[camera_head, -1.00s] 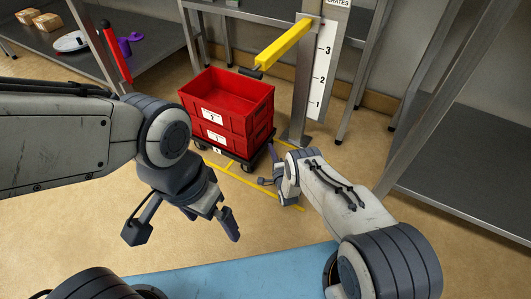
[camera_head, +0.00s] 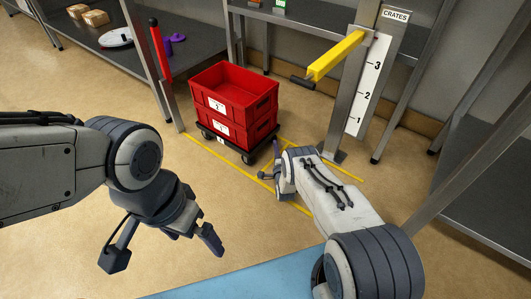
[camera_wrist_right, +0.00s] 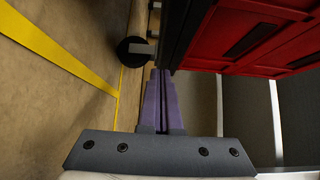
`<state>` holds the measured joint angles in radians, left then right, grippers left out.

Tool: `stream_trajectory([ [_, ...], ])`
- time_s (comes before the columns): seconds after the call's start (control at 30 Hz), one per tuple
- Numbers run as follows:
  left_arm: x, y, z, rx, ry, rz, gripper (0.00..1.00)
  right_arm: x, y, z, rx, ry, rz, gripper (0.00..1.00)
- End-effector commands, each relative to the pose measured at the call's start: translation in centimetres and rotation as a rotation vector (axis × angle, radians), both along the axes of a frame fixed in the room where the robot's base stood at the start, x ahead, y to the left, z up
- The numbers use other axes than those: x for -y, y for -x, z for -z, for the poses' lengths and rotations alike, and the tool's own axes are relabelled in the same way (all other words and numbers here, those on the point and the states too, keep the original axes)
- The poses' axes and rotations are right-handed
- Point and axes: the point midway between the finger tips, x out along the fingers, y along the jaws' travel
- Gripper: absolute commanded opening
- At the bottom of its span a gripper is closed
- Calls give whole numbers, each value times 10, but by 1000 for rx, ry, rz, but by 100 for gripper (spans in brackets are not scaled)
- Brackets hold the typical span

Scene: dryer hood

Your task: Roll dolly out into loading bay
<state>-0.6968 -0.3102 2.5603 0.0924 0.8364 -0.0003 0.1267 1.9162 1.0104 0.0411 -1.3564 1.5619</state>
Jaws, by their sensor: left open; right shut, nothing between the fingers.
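A black dolly (camera_head: 239,152) on small wheels stands on the floor inside yellow floor lines, carrying a stack of two red crates (camera_head: 236,108). The upper crate is open and looks empty; both have white labels. My right gripper (camera_head: 276,170) is at the dolly's near right corner, low over the floor. In the right wrist view, its purple fingers (camera_wrist_right: 160,90) are shut with nothing between them, close beside the dolly's edge and a black wheel (camera_wrist_right: 135,50). I cannot tell if they touch. My left gripper (camera_head: 163,247) is open and empty, nearer to me.
A steel post (camera_head: 345,100) with a yellow arm (camera_head: 337,55) and a numbered scale stands right of the crates. A red-handled post (camera_head: 160,50) stands left. Grey benches (camera_head: 90,50) line the left side. Yellow lines (camera_head: 325,158) mark the floor, which is open at front left.

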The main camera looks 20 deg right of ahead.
Motion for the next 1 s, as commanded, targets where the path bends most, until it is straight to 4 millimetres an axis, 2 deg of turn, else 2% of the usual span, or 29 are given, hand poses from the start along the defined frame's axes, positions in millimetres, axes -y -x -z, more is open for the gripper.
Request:
stream_trajectory([
  [0.43,0,0,-2,0,0,0,100,4,1,-1,-1,0,3,0],
  [0.67,0,0,-14,0,0,0,100,10,17,-3,-3,0,-12,0],
  [0.8,0,0,-40,1,1,0,100,3,49,-6,-8,-2,-18,0],
  [1.0,0,0,-61,0,0,0,100,-6,89,-5,-5,-1,-20,0],
])
